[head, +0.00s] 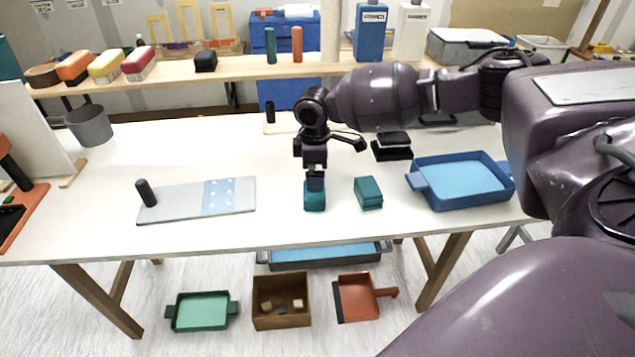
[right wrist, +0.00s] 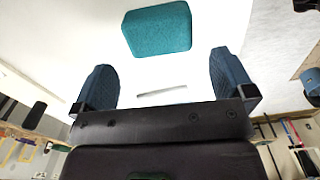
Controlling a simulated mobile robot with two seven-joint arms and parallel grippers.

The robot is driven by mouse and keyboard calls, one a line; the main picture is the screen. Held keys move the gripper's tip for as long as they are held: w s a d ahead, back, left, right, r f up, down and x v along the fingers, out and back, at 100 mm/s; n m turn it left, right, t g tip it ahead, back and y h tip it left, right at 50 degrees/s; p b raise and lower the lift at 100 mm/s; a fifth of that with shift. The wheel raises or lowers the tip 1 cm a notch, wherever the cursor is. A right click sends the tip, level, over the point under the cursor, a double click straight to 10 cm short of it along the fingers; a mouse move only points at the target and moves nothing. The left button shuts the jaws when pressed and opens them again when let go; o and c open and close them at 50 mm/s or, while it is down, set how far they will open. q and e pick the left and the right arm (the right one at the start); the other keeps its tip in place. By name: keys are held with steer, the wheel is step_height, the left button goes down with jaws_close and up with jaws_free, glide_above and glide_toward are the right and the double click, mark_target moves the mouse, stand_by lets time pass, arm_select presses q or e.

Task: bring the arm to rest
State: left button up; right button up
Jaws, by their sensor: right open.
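My right arm reaches in from the right in the head view, and its gripper (head: 315,183) points down over the white table. The right wrist view shows its two blue fingers (right wrist: 163,75) spread apart with nothing between them. A teal block (head: 314,202) lies on the table just below the gripper. In the right wrist view a teal block (right wrist: 157,28) lies beyond the fingertips, apart from them. A stack of teal blocks (head: 368,194) stands to the right of the gripper. My left gripper is not in view.
A grey board with a dotted patch and black handle (head: 180,205) lies at left. A grey cup (head: 90,127) stands at the left edge.

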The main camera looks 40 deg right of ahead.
steer(key=shift+r, duration=1.25)
